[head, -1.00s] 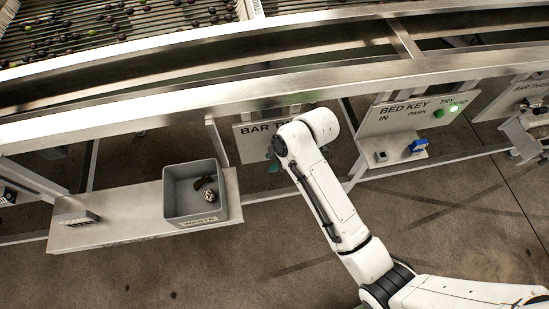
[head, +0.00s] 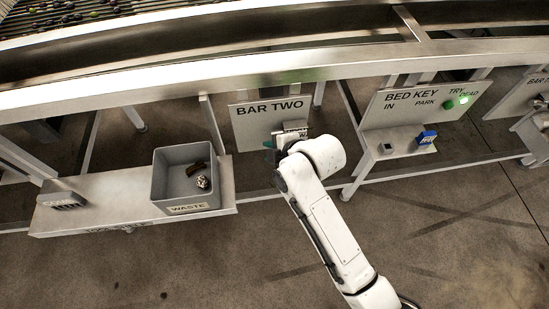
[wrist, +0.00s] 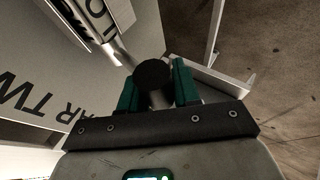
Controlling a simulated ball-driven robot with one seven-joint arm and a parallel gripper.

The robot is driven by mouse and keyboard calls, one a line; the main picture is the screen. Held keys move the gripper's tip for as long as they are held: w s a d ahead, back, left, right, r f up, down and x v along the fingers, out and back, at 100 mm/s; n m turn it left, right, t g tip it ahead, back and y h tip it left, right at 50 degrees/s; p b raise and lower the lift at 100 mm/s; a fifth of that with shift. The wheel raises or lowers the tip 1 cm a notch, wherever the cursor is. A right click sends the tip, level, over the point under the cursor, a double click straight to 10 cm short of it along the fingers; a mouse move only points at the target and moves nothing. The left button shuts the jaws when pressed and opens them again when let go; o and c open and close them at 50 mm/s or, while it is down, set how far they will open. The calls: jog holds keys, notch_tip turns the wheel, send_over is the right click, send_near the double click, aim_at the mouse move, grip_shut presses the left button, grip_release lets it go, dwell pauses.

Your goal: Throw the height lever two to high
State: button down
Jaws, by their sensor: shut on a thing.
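The BAR TWO panel (head: 250,127) is a pale plate under the machine's rail in the head view. It also shows at the left of the wrist view (wrist: 45,65), with its lettering turned. The height lever has a round black knob (wrist: 153,74) on a pale stem. My gripper (wrist: 156,92) has its two green fingers shut on the lever, one on each side just below the knob. In the head view my gripper (head: 270,144) is at the panel's lower part, mostly hidden by my arm, and the lever cannot be made out there. A slotted metal guide (wrist: 95,22) is beside the knob.
A grey WASTE bin (head: 188,208) with small items stands on a shelf (head: 95,190) to the left. The BED KEY panel (head: 400,105) with a lit green lamp (head: 465,99) and a blue block (head: 427,138) is to the right. A steel rail (head: 150,92) runs above.

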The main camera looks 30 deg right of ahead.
jog(key=f+n+t+b, duration=0.1)
jog(key=t+b, duration=0.2)
jog(key=b, duration=0.3)
jog(key=w+f+n+t+b, duration=0.1)
jog(key=f+t+b, duration=0.1)
jog(key=b, duration=0.4)
jog(key=w+f+n+t+b, duration=0.1)
jog(key=f+t+b, duration=0.1)
jog(key=t+b, duration=0.2)
jog(key=shift+d+f+t+h+b, duration=0.2)
jog(key=shift+d+t+h+b, duration=0.15)
jog(key=shift+b, duration=1.25)
jog(key=shift+r, duration=0.1)
jog(key=c, duration=0.9)
grip_release()
jog(key=shift+r, duration=0.1)
jog(key=shift+h, duration=0.25)
jog(key=s, duration=1)
jog(key=shift+s+d+f, duration=0.2)
jog(key=shift+s+d, duration=0.15)
jog(key=shift+d, duration=0.05)
